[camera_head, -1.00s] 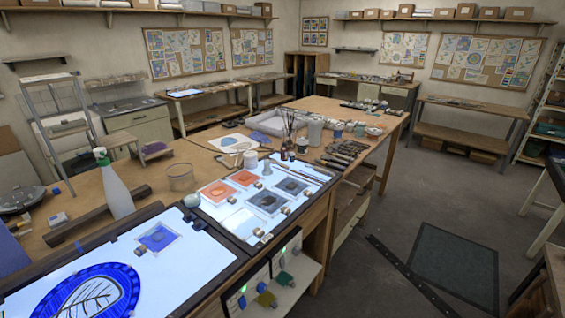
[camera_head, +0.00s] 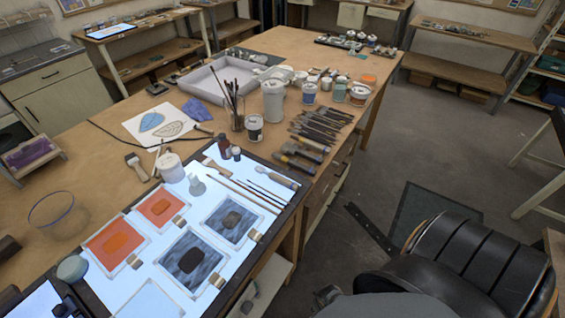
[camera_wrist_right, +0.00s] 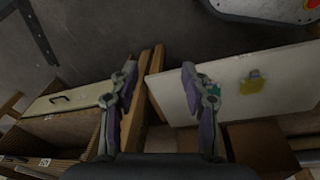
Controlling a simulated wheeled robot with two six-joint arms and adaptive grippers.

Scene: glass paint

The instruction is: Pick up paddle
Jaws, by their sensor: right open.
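No thing is clearly recognisable as the paddle, so I cannot tell which tool it is. A flat wooden-handled tool (camera_head: 222,170) lies on the light table (camera_head: 157,301) in the head view. Another handled tool (camera_head: 272,176) lies to its right, near thin brushes (camera_head: 239,190). My right gripper shows in the wrist view (camera_wrist_right: 160,78), with two fingers apart and nothing between them. It is beyond the table's right side, over the floor and lower shelf area, away from these tools. My left gripper is not in view.
Orange (camera_head: 117,241) and grey (camera_head: 189,258) glass panels lie on the light table. A clear bowl (camera_head: 56,215) is at left.

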